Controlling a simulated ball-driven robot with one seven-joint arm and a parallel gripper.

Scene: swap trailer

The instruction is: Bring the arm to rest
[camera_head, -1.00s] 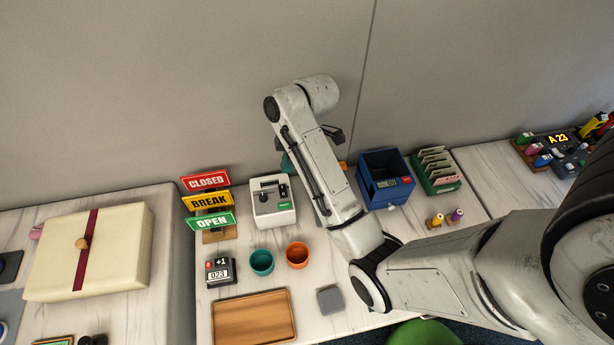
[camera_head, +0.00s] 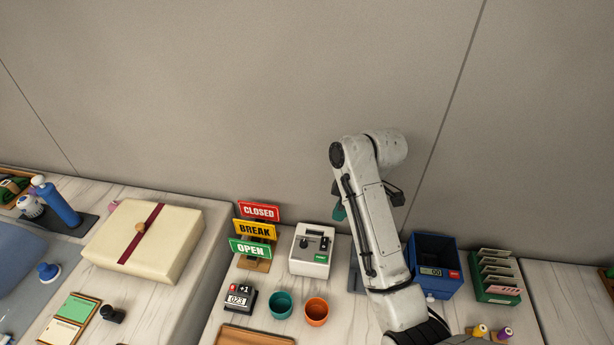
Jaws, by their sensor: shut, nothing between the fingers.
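My arm (camera_head: 375,220) rises from the lower right of the head view, with its forearm upright and its wrist bent over near the back wall. My gripper (camera_head: 340,213) is mostly hidden behind the forearm. Dark parts show on the right of the forearm and a teal-green part on its left. It is shut and empty, above the table's back part between the white device (camera_head: 310,252) and the blue box (camera_head: 434,265). I cannot tell its exact height.
On the table are a sign stand with a CLOSED sign (camera_head: 259,212), a counter (camera_head: 239,298), a teal cup (camera_head: 280,305), an orange cup (camera_head: 316,311) and a green card rack (camera_head: 496,278). A cream gift box (camera_head: 145,242) lies left. The grey wall (camera_head: 250,90) stands behind.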

